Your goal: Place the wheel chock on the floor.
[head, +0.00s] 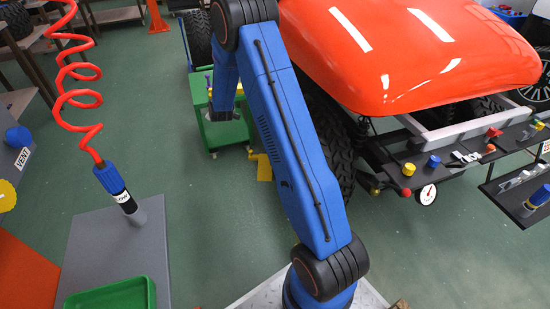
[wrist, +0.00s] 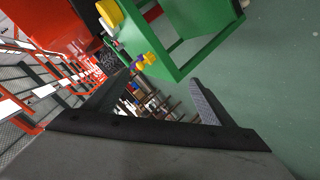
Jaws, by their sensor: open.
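A yellow piece (head: 263,167) that looks like the wheel chock lies on the green floor, beside the big black tyre (head: 334,150) of the orange vehicle. My arm partly hides the area between them. My gripper (wrist: 155,98) is open in the wrist view, with its two dark fingers spread apart and nothing held between them. In the head view my arm's end hangs over a green cart (head: 222,135), and its fingertips are too small to make out. The cart's green frame (wrist: 190,62) also shows ahead of the fingers in the wrist view.
The orange-hooded vehicle (head: 400,50) fills the right, with a tool shelf (head: 440,172) at its front. A red coiled hose (head: 78,75) hangs at the left above a grey plate (head: 105,250). A green tray (head: 115,296) sits at front left. The floor between is clear.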

